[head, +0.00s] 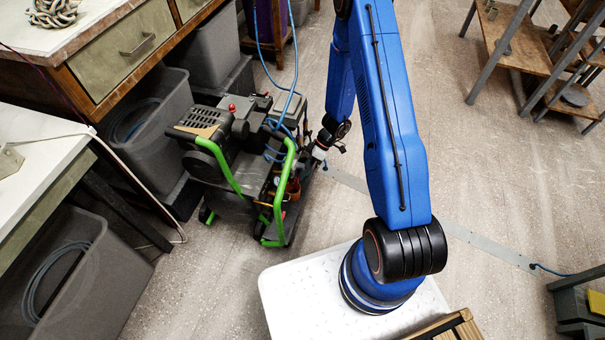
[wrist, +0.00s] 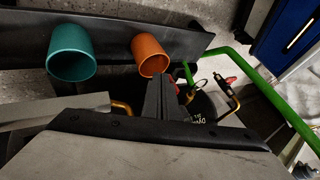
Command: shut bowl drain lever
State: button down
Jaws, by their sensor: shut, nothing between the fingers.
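My gripper shows in the wrist view (wrist: 161,98) as two dark fingers pressed together, with nothing between them. In the head view my gripper (head: 318,153) is at the right side of a green-framed machine (head: 205,160). Just right of the fingers in the wrist view are small red parts, a curved brass-coloured pipe (wrist: 236,101) and a dark rounded body with white lettering (wrist: 203,108). I cannot tell which part is the bowl drain lever, or its position. The fingers cover part of this area, and contact is unclear.
An orange cup (wrist: 150,55) and a teal cup (wrist: 71,53) are fixed along a dark tray beyond the fingers. A green tube (wrist: 265,88) runs close on the right. A blue hose (head: 296,85) hangs over the machine. Open floor (head: 490,170) lies to the right.

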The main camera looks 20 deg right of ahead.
jog(key=shift+f+m+g+y, duration=0.3)
jog(key=shift+f+g+y, duration=0.15)
jog(key=shift+g+y, duration=0.45)
jog(key=g+y, duration=0.1)
jog(key=f+m+g+y, duration=0.1)
jog(key=y, duration=0.1)
jog(key=f+g+y, duration=0.1)
jog(key=g, duration=0.1)
jog(key=shift+m, duration=0.3)
dwell(0.7)
jog(key=shift+s+a, duration=0.1)
jog(key=shift+f, duration=0.1)
dwell(1.5)
